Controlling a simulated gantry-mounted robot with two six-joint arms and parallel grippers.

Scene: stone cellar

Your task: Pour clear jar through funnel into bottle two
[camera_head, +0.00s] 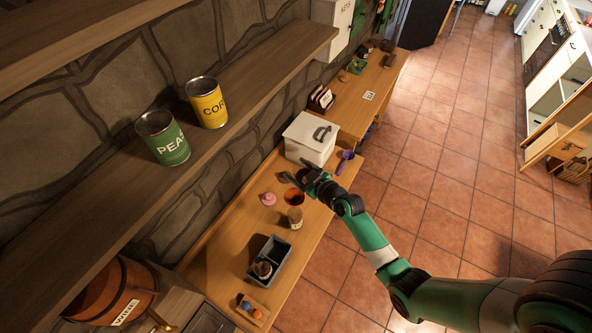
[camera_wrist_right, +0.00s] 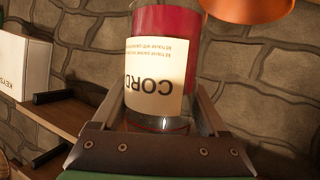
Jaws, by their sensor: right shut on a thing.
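My right gripper (camera_head: 300,179) is over the desk. In the right wrist view its fingers (camera_wrist_right: 164,115) are shut on a clear jar (camera_wrist_right: 167,20) with deep red contents and a cream label starting "CORD", upside down in that picture. In the head view the held jar is a small dark shape at the fingertips. A copper-coloured curved thing (camera_wrist_right: 248,9), perhaps the funnel, shows beside the jar. A dark red round opening (camera_head: 293,197) lies just below the gripper in the head view; what stands under it is hidden. I cannot make out bottle two. My left gripper is not in view.
A tan labelled jar (camera_head: 295,219), a pink disc (camera_head: 268,199) and a grey crate (camera_head: 257,249) with a dark item stand on the desk (camera_head: 228,244). A white box (camera_head: 306,139) and a purple item (camera_head: 346,155) are behind. A shelf with two cans overhangs the left.

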